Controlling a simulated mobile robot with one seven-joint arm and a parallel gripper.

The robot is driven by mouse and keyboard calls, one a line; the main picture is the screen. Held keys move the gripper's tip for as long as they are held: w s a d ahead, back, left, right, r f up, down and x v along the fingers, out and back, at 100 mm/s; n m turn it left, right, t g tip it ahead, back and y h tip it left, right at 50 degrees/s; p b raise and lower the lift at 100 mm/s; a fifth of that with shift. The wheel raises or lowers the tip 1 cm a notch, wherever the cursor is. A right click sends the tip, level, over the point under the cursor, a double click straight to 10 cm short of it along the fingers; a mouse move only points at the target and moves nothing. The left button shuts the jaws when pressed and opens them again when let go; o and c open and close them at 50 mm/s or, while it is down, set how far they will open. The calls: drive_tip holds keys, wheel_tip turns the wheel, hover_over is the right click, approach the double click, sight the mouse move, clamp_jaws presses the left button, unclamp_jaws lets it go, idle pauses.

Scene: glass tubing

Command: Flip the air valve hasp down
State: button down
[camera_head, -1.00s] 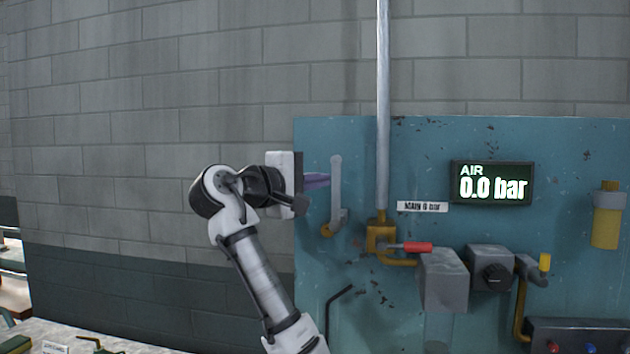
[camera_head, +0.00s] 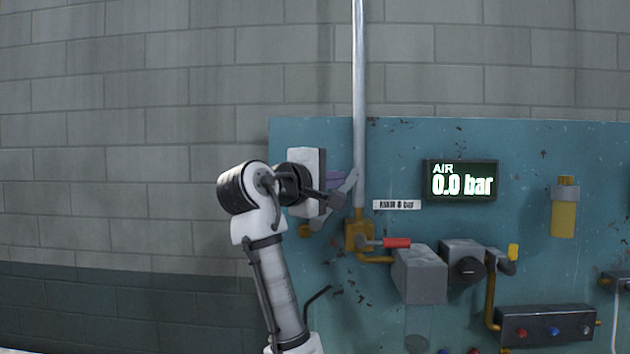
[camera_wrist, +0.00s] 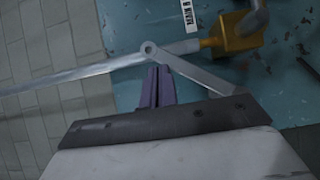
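The hasp (camera_head: 349,184) is a flat grey bar on the teal panel, left of the vertical pipe. It leans up and to the right, its upper end against or in front of the pipe in the head view. In the wrist view the hasp (camera_wrist: 197,73) shows a ringed end overlapping the pipe. My gripper (camera_head: 338,177) has purple fingers, close together with nothing visible between them. In the wrist view the gripper tips (camera_wrist: 159,70) lie beside the hasp near its ringed end; contact is unclear. My wrist partly hides the hasp's lower part. The yellow valve (camera_head: 360,236) has a red handle (camera_head: 397,243).
The grey pipe (camera_head: 359,110) rises from the valve close to my gripper. Grey boxes (camera_head: 420,276) stick out at lower right. An AIR display (camera_head: 462,181) reads 0.0 bar. A yellow canister (camera_head: 564,210) hangs at far right. The brick wall left of the panel is clear.

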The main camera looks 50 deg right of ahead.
drive_tip(key=s+d+f+m+y, duration=0.2)
drive_tip(key=s+d+f+m, duration=0.1)
drive_tip(key=f, duration=0.3)
drive_tip(key=shift+s+d+f+m+y, duration=0.15)
drive_tip(key=shift+s+d+m+y, duration=0.25)
drive_tip(key=shift+s, duration=0.3)
idle(0.5)
